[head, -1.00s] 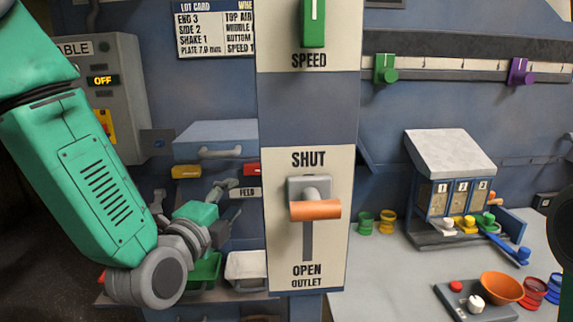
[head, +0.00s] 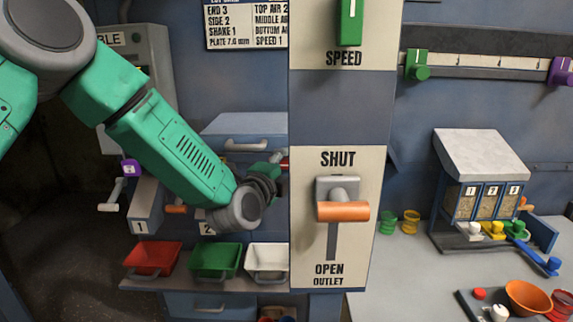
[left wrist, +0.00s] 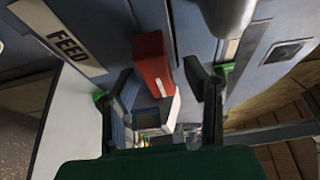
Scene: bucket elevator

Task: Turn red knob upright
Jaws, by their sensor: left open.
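The red knob (left wrist: 150,62) is a red block with a short white mark near one end, beside the FEED label (left wrist: 60,35) in the left wrist view. In the head view only a sliver of red (head: 285,162) shows at the post's edge. My left gripper (left wrist: 158,73) is open, with one finger on each side of the knob in that picture; I cannot tell whether they touch it. In the head view the left gripper (head: 279,173) is partly hidden by the front post. My right gripper is not in view.
The post (head: 341,110) with the orange outlet handle (head: 343,211) stands right beside my left gripper. Red (head: 152,258), green (head: 215,258) and white (head: 267,258) bins sit below my arm. A grey drawer (head: 245,130) is behind it.

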